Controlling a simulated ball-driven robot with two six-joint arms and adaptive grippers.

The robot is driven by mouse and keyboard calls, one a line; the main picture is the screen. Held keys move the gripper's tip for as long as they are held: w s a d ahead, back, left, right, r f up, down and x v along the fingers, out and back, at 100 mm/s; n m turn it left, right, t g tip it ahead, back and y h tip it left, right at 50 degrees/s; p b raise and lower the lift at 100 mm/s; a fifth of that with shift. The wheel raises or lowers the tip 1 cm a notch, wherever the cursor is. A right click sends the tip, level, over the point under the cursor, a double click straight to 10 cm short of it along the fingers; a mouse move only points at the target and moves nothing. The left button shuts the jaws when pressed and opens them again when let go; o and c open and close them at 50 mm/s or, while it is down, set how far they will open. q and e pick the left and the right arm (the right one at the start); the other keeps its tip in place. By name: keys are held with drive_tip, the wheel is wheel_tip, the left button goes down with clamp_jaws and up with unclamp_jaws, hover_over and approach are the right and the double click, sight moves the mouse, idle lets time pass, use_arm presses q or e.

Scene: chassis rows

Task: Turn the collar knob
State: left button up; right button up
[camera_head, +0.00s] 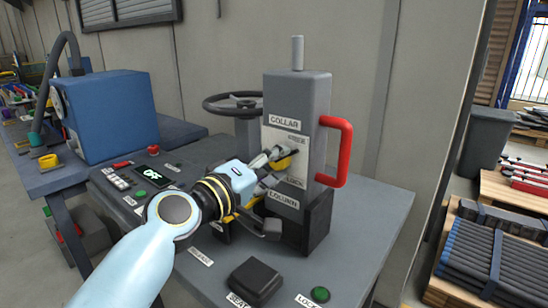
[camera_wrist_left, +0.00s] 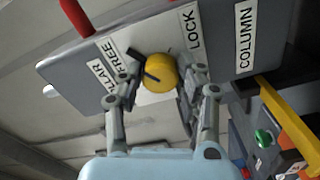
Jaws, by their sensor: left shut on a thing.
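The collar knob is a round yellow knob (camera_wrist_left: 160,72) with a dark line on its face, on the white plate (camera_wrist_left: 168,40) between the FREE and LOCK labels. In the head view the knob (camera_head: 284,163) shows in part on the grey column (camera_head: 300,95), below the COLLAR label. My left gripper (camera_head: 278,167) reaches it from the front left. In the left wrist view its fingers (camera_wrist_left: 162,80) stand on either side of the knob, shut on it. Which label the knob's mark points to is hard to tell. My right gripper is not in view.
A red handle (camera_head: 345,150) sticks out on the column's right side. A black handwheel (camera_head: 232,102) stands behind it. The bench's right side is clear.

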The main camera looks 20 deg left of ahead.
use_arm(q)
drive_tip(key=shift+n, duration=0.9)
drive_tip(key=shift+p, duration=0.3)
drive_tip(key=o, duration=1.1)
drive_tip(key=shift+o, duration=0.2)
drive_tip(key=v, duration=1.2)
